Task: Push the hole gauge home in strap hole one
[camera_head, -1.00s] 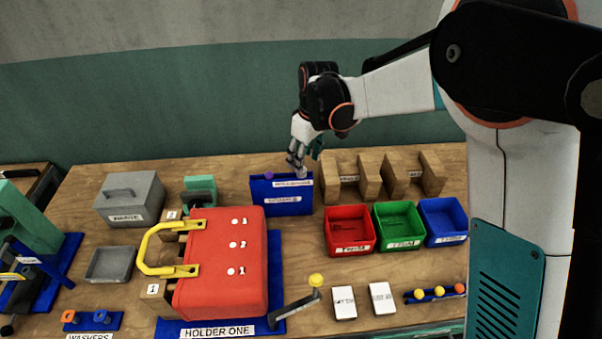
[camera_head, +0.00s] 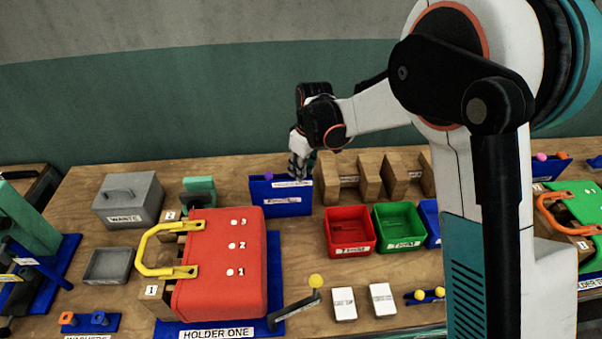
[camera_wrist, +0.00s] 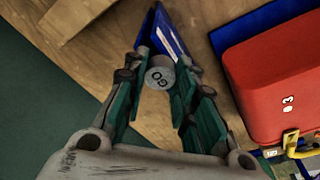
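My gripper (camera_head: 300,168) points down over the blue rack (camera_head: 282,198) at the back of the bench. In the wrist view its teal-padded fingers (camera_wrist: 160,85) stand either side of a grey cylinder marked GO (camera_wrist: 158,78), a gauge end by its label, in the rack. I cannot tell whether the fingers grip it or only flank it. The red case (camera_head: 218,280), with a yellow handle (camera_head: 150,250), lies in holder one (camera_head: 275,290). White spots numbered 1 (camera_head: 231,273), 2 and 3 run up its top, 1 nearest the front.
Wooden blocks (camera_head: 369,176) stand right of the rack. Red (camera_head: 349,245) and green bins sit before them. A grey waste box (camera_head: 128,215) is at left. A yellow-knobbed lever (camera_head: 315,282) stands right of the case, with white cards (camera_head: 344,302) beyond.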

